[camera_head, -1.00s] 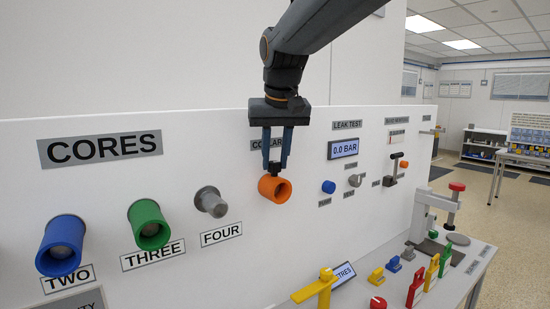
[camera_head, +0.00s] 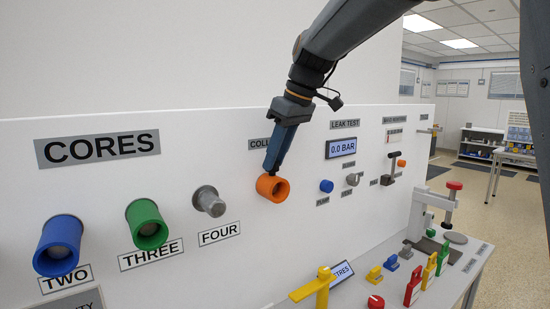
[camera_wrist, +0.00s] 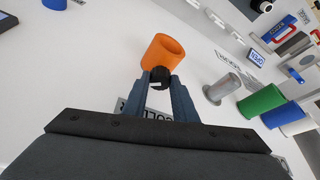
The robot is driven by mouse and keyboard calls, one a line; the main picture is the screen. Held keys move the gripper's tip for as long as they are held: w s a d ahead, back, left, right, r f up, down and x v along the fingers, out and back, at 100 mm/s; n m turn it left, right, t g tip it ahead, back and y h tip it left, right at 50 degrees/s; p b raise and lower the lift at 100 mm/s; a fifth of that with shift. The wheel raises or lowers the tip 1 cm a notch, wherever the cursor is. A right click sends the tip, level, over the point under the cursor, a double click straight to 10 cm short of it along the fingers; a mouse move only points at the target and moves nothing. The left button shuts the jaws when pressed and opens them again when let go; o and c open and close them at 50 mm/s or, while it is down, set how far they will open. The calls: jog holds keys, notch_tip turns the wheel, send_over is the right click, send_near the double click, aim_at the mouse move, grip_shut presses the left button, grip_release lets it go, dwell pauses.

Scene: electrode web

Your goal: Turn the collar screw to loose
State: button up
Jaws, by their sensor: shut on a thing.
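The orange collar (camera_head: 272,187) sticks out from the white panel below a label that my gripper partly covers. The black collar screw (camera_wrist: 160,78) sits on the collar's side, with a white mark on its head, in the wrist view. My gripper (camera_head: 272,168) comes down from the upper right and is shut on the screw. In the wrist view my gripper (camera_wrist: 160,84) has one finger on each side of the screw head. In the head view the fingers hide the screw. The orange collar also shows beyond the fingertips in the wrist view (camera_wrist: 160,52).
Left of the collar are a bare grey core (camera_head: 209,201) at FOUR, a green cylinder (camera_head: 147,224) at THREE and a blue one (camera_head: 58,246) at TWO. Right are a blue knob (camera_head: 326,186) and a 0.0 BAR display (camera_head: 342,148). A yellow handle (camera_head: 316,288) stands below.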

jog(key=shift+w+n+g, duration=0.15)
jog(key=shift+n+g, duration=0.25)
jog(key=shift+n, duration=0.8)
jog(key=shift+n+y, duration=0.3)
jog(key=o, duration=0.8)
jog(key=shift+c, duration=0.2)
jog(key=shift+d+r, duration=0.1)
jog(key=b+v, duration=0.2)
jog(key=v, duration=0.5)
jog(key=shift+r, duration=0.35)
jog(key=shift+d, duration=0.1)
